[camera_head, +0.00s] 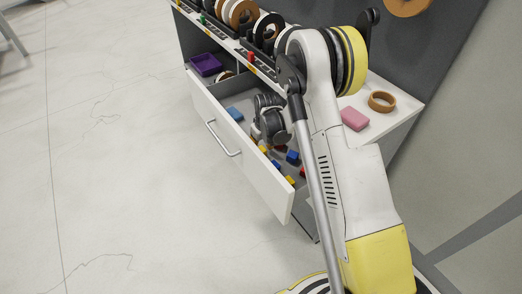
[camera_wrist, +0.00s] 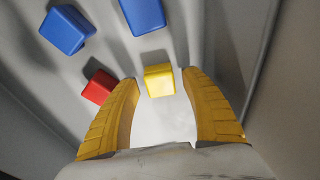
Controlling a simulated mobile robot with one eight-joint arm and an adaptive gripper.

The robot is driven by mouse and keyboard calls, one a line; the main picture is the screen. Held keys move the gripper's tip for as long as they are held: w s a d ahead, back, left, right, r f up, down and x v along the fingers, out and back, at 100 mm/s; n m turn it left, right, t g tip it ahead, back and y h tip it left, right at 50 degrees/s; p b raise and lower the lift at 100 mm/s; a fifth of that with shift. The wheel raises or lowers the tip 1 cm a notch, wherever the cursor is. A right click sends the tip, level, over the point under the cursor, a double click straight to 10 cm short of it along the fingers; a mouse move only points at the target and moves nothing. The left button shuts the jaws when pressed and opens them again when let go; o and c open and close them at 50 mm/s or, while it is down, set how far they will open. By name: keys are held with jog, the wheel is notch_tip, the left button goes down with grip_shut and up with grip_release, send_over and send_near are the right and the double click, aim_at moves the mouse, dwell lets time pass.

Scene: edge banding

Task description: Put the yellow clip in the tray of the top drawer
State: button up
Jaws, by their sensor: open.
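The yellow clip (camera_wrist: 159,82) is a small yellow block on the grey drawer floor, seen in the wrist view. It lies between the tips of my gripper (camera_wrist: 161,77), whose two yellow ribbed fingers are spread, with a gap on each side. In the head view my gripper (camera_head: 271,147) points down into the open drawer (camera_head: 240,152); its fingertips are small and hard to make out. A purple tray (camera_head: 206,65) is at the far left of the cabinet, beyond the drawer's left end. I cannot tell exactly which level it rests on.
Two blue blocks (camera_wrist: 67,29) (camera_wrist: 142,15) and a red block (camera_wrist: 99,87) lie close to the clip. Another blue piece (camera_head: 235,114) lies farther left in the drawer. Tape rolls line the shelf above. A pink block (camera_head: 355,119) and brown ring (camera_head: 382,101) sit on the right top.

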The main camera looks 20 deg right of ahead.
jog(key=s+r+m+t+p, duration=0.1)
jog(key=s+r, duration=0.3)
jog(key=r, duration=0.6)
jog(key=s+r+p, duration=0.2)
jog(key=s+r, duration=0.2)
jog(key=r, duration=0.7)
jog(key=s+r+m+t+p, duration=0.1)
jog(key=s+r, duration=0.3)
jog(key=r, duration=0.6)
jog(key=s+r+t, duration=0.1)
jog(key=s+r, duration=0.1)
jog(key=s, duration=0.6)
jog(key=s+r+m+t, duration=0.1)
jog(key=s+r+t, duration=0.1)
jog(key=s, duration=0.7)
jog(key=shift+s+r+m+h, duration=0.2)
jog(key=shift+r+m+h, duration=0.1)
jog(key=shift+r, duration=0.45)
